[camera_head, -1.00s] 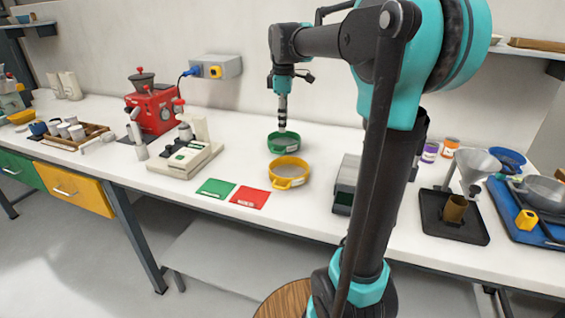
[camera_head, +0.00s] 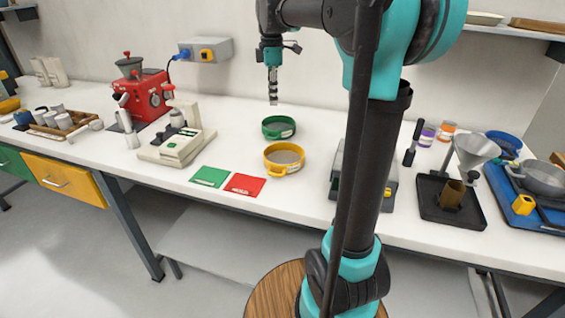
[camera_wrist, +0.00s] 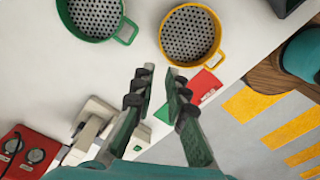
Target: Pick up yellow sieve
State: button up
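The yellow sieve (camera_head: 283,158) is a round pan with a grey mesh and small side handles, standing on the white bench. It also shows in the wrist view (camera_wrist: 190,35) at the top, beyond my fingertips. My gripper (camera_head: 273,100) hangs above the bench, up and to the left of the yellow sieve in the head view. In the wrist view my gripper (camera_wrist: 161,78) has its two fingers apart with nothing between them. It touches neither sieve.
A green sieve (camera_head: 278,127) stands just behind the yellow one. Green (camera_head: 210,176) and red (camera_head: 245,184) cards lie in front, to the left. A white scale (camera_head: 178,146) and red machine (camera_head: 148,92) stand further left. A grey box (camera_head: 337,172) stands to the right.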

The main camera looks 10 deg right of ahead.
jog(key=n, duration=0.4)
send_near(274, 145)
notch_tip(274, 145, down, 10)
jog(key=shift+w, duration=0.2)
dwell(0.3)
jog(key=shift+c, duration=0.2)
grip_shut()
